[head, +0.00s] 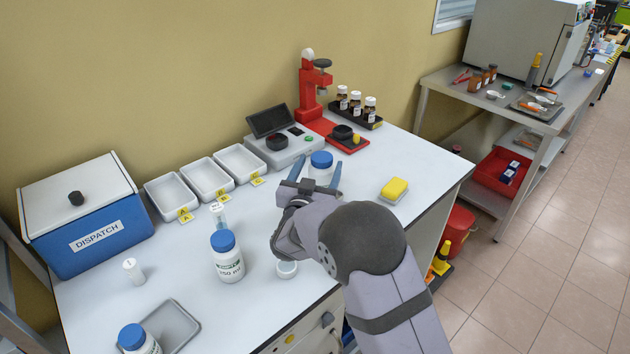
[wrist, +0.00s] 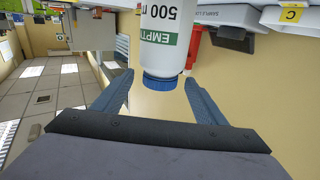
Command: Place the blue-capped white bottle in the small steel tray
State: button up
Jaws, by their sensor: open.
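Three white bottles with blue caps stand on the bench. One (head: 320,163) is at my gripper, partly hidden behind it; the wrist view shows it upside down, with an "EMPTY 500" label (wrist: 163,38). A second (head: 228,262) stands upright left of my arm. A third (head: 137,340) is at the bottom left, cut off by the frame edge. My gripper (head: 316,172) is open, its fingers on either side of the first bottle's cap in the wrist view (wrist: 160,84). Contact cannot be told. A small steel tray (head: 192,321) lies at the front left, beside the third bottle, and looks empty.
A blue dispatch box (head: 85,220), white trays (head: 207,180) with yellow tags and a scale (head: 285,150) line the wall. A red stand (head: 312,95), amber vials (head: 356,103) and a yellow sponge (head: 395,190) are right. A small vial (head: 133,271) and round lid (head: 287,269) stand nearer.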

jog(key=shift+s+a+b, duration=0.2)
jog(key=shift+s, duration=0.9)
jog(key=shift+s+a+b, duration=0.15)
jog(key=shift+s+a, duration=0.05)
jog(key=shift+s, duration=0.85)
